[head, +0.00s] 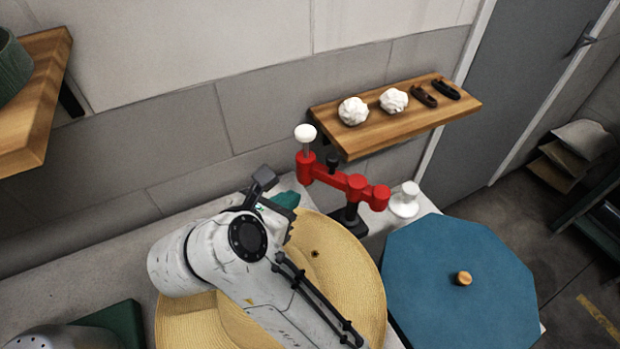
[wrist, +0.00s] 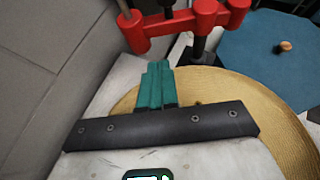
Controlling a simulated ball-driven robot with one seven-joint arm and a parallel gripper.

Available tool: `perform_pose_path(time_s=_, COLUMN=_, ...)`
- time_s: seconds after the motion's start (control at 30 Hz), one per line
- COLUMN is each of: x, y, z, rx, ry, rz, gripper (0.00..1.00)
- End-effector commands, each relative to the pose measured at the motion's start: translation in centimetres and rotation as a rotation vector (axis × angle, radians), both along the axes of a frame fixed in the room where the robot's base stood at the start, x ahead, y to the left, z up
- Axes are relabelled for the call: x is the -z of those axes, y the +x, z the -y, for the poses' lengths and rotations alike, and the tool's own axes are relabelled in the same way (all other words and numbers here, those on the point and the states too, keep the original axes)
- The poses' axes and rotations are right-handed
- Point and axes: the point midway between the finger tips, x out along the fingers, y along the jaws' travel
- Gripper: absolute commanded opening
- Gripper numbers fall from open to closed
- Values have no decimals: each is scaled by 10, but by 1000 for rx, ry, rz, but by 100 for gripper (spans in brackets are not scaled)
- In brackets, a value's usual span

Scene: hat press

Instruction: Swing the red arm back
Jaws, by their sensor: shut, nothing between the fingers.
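The red arm (head: 330,179) stands on a black post and base at the back of the table, slanting from upper left to lower right in the head view. Its left end carries a post with a white knob (head: 305,133). The red arm also crosses the top of the wrist view (wrist: 185,27). My gripper (head: 287,198) is to the left of the black post and in front of the red arm's left end. In the wrist view its teal fingers (wrist: 158,68) are together and empty, pointing toward the red arm with a small gap in the picture; contact cannot be told.
A straw hat (head: 352,272) lies under my arm. A blue octagonal board (head: 455,305) with a wooden knob is at right. A white spool-shaped piece (head: 405,200) stands beside the red arm. A wooden wall shelf (head: 420,115) holds small items behind. The wall is close on the left.

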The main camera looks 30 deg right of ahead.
Motion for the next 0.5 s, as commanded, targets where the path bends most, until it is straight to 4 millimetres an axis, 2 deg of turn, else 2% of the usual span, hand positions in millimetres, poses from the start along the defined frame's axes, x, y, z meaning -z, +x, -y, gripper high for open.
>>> perform_pose_path(time_s=0.23, x=23, y=22, z=37, rx=3, ry=-2, rz=-2, gripper=0)
perform_pose_path(time_s=0.5, x=21, y=39, z=63, rx=1, ry=-1, rz=0, gripper=0)
